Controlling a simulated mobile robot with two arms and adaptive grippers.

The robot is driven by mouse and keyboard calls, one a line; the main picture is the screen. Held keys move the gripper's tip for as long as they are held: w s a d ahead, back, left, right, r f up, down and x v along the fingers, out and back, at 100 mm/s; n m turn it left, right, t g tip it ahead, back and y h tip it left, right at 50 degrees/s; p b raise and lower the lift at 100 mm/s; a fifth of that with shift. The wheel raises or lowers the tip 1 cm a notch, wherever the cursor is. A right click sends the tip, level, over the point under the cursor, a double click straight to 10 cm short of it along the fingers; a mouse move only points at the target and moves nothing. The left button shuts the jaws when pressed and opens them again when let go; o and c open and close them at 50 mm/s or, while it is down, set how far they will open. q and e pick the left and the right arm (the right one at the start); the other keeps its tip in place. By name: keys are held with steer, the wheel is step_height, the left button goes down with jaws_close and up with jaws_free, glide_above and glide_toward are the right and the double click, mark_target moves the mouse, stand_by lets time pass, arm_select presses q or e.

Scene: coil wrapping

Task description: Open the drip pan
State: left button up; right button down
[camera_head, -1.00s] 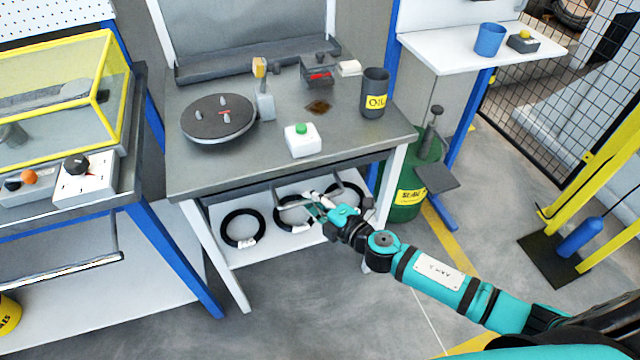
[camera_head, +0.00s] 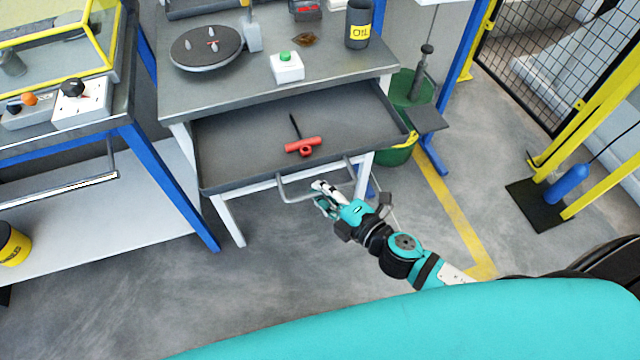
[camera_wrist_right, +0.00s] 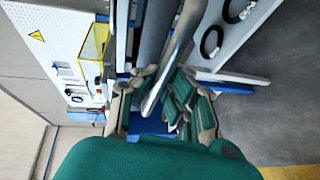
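The drip pan (camera_head: 240,150) is a wide grey drawer under the grey worktable, pulled well out toward me. A red T-shaped tool (camera_head: 303,146) with a dark shaft lies in it. The pan's grey bar handle (camera_head: 290,199) is on its front. My right gripper (camera_head: 320,192) is at this handle. In the right wrist view the handle bar (camera_wrist_right: 172,62) runs between the fingers of the right gripper (camera_wrist_right: 160,100), which look closed around it. My left gripper is in neither view.
The worktable (camera_head: 230,92) holds a dark round plate (camera_head: 206,47), a white box with a green button (camera_head: 287,68) and an oil can (camera_head: 358,25). A green barrel (camera_head: 400,95) stands right of the pan. Another bench with blue legs is at left. Floor in front is clear.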

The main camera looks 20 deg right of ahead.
steer(key=shift+s+r, duration=0.1)
steer(key=shift+r, duration=0.05)
steer(key=c, duration=1.4)
jaws_free()
steer(key=v, duration=1.2)
steer(key=s+d+f+m+g+h, duration=0.2)
steer(key=d+f+m, duration=0.15)
steer(key=f, duration=0.65)
steer(key=s+d+f+m+g+h, duration=0.15)
steer(key=f+m, duration=0.25)
steer(key=f, duration=0.6)
steer(key=s+d+f+m+g+h, duration=0.2)
steer(key=d+f+m, duration=0.15)
steer(key=f, duration=0.65)
steer(key=s+f+m+g, duration=0.2)
steer(key=s+f+m, duration=0.1)
steer(key=s+f, duration=0.2)
steer(key=s+a+f+m+g, duration=0.1)
steer(key=s+f+m+g, duration=0.2)
steer(key=s+f, duration=0.3)
steer(key=s+a+f+m+g+h+p, duration=0.1)
steer(key=s+f+m+g, duration=0.1)
steer(key=s+f, duration=0.3)
steer(key=shift+s+a+f+m+g, duration=0.1)
steer(key=shift+s+f+m+g, duration=0.15)
steer(key=shift+s, duration=0.75)
steer(key=shift+s+a+f+m+g, duration=0.1)
steer(key=shift+s+m+g, duration=0.1)
steer(key=shift+s, duration=0.8)
